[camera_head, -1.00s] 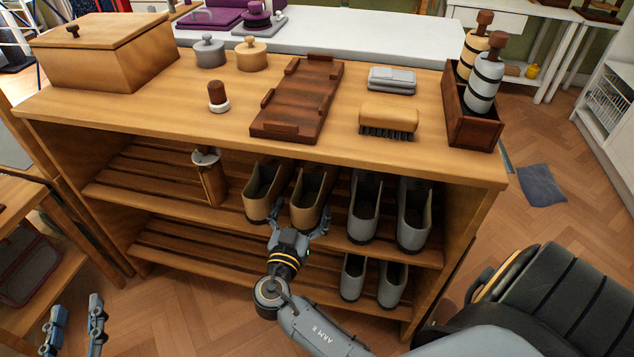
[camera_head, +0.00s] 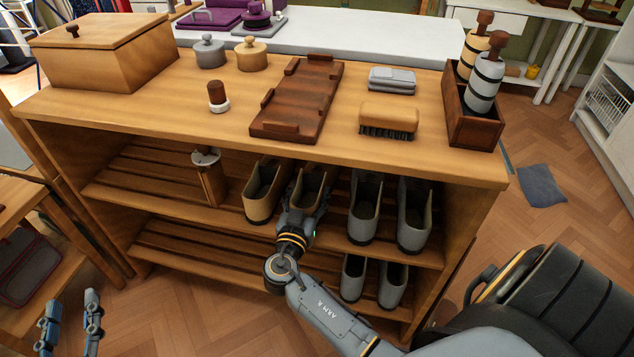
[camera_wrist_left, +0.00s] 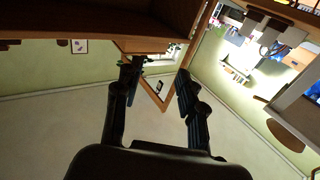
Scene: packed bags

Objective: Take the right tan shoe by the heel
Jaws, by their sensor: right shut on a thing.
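The right tan shoe (camera_head: 309,184) stands on the upper slatted shelf of the wooden rack, toe inward. My right gripper (camera_head: 303,198) is shut on its heel end; the gripper hides the lower part of the shoe. The left tan shoe (camera_head: 261,196) stands close beside it on the left. My left gripper (camera_head: 70,318) is at the lower left of the head view, away from the rack. Its two fingers are apart and empty, and they also show spread in the left wrist view (camera_wrist_left: 158,95).
Grey shoes (camera_head: 364,212) stand right of the tan pair, with more grey shoes (camera_head: 353,278) on the lower shelf. A wooden item (camera_head: 210,182) stands left on the upper shelf. The rack top (camera_head: 180,120) overhangs and holds a brush (camera_head: 388,118), a dark tray (camera_head: 298,98) and bottles.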

